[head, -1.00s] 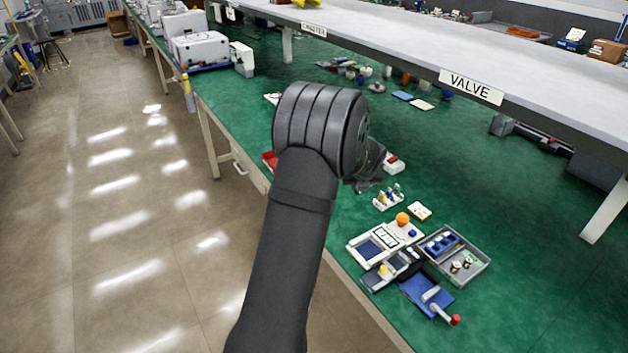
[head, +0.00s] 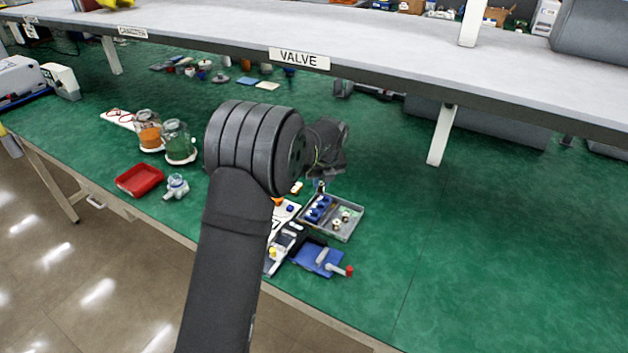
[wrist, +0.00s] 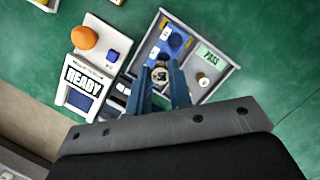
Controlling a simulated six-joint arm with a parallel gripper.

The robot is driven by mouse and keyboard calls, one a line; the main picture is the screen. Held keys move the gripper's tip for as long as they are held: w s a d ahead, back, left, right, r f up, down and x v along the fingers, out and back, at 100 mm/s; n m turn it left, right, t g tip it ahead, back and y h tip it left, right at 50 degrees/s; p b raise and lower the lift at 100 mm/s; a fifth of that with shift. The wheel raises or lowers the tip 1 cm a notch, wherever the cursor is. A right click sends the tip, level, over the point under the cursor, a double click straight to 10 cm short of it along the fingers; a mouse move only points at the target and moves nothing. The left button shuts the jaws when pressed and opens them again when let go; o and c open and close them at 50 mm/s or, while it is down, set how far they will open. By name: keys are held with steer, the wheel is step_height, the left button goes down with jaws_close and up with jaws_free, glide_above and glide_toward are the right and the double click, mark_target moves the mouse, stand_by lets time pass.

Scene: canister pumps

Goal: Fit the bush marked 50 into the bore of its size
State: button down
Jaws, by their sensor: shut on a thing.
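My gripper (wrist: 160,80) has two blue fingers, shut on a small pale-topped bush (wrist: 160,75). The dark mark on its top is too small to read. It shows above the grey tray, in front of a blue block (wrist: 172,42) with white labels, whose numbers and bores I cannot make out. In the head view the blue block (head: 318,208) lies in the left part of the tray (head: 357,222). Two pale bushes stand in the tray's right part, one (head: 345,215) behind the other (head: 337,224). One loose bush (wrist: 204,80) shows in the wrist view. My fingers are mostly hidden in the head view.
A green PASS card (wrist: 210,54) lies in the tray. A READY panel (wrist: 82,80), an orange ball (wrist: 84,37) and a small blue piece (wrist: 112,56) are at its left. A blue fixture with a red-ended handle (head: 348,271) stands in front. The green bench is clear at right.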

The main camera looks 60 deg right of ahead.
mark_target(322, 191)
steer(key=shift+f, duration=2.85)
steer(key=shift+f, duration=1.2)
steer(key=c, duration=1.2)
jaws_free()
steer(key=shift+a, duration=0.1)
steer(key=shift+c, duration=0.2)
steer(key=v, duration=1.7)
steer(key=shift+r, duration=0.25)
steer(key=shift+f, duration=0.1)
